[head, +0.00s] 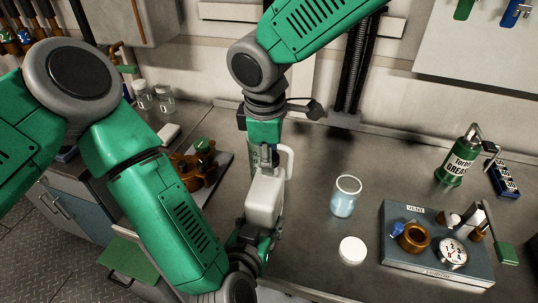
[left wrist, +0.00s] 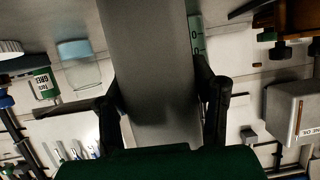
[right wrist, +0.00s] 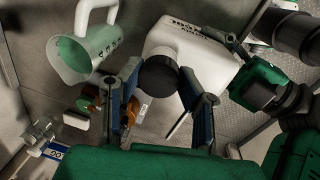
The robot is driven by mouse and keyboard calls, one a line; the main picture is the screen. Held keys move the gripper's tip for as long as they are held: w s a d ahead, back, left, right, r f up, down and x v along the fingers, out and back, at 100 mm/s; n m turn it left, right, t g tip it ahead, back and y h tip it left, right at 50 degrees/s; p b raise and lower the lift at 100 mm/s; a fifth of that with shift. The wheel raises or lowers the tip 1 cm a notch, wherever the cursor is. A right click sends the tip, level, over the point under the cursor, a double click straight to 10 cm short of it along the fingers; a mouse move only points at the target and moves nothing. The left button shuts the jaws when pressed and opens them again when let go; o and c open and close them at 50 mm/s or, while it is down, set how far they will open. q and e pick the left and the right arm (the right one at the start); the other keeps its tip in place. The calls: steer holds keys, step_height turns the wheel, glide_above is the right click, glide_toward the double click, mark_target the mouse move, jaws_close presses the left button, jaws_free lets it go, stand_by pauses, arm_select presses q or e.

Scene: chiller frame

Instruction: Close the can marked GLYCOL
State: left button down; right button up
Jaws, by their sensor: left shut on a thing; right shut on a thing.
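The white can (head: 264,203) is held between my two grippers in the head view. My left gripper (head: 252,240) is shut on its body from below. In the left wrist view the can's shaded body (left wrist: 150,70) fills the space between the fingers. My right gripper (head: 266,162) comes from above and is shut on the black cap (right wrist: 157,76) at the can's end. Whether the cap is seated on the neck cannot be told.
A graduated jug (right wrist: 75,55) stands close to the can. A glass with blue liquid (head: 343,203) and a white round lid (head: 352,250) stand right of it. A grey gauge board (head: 400,260) and green grease can (head: 455,165) are further right. Brown fittings (head: 195,170) lie left.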

steer(key=shift+f, duration=0.4)
stand_by(0.3)
steer(key=m, duration=0.3)
steer(key=o, duration=0.9)
steer(key=shift+r, duration=0.1)
steer(key=shift+r, duration=2.2)
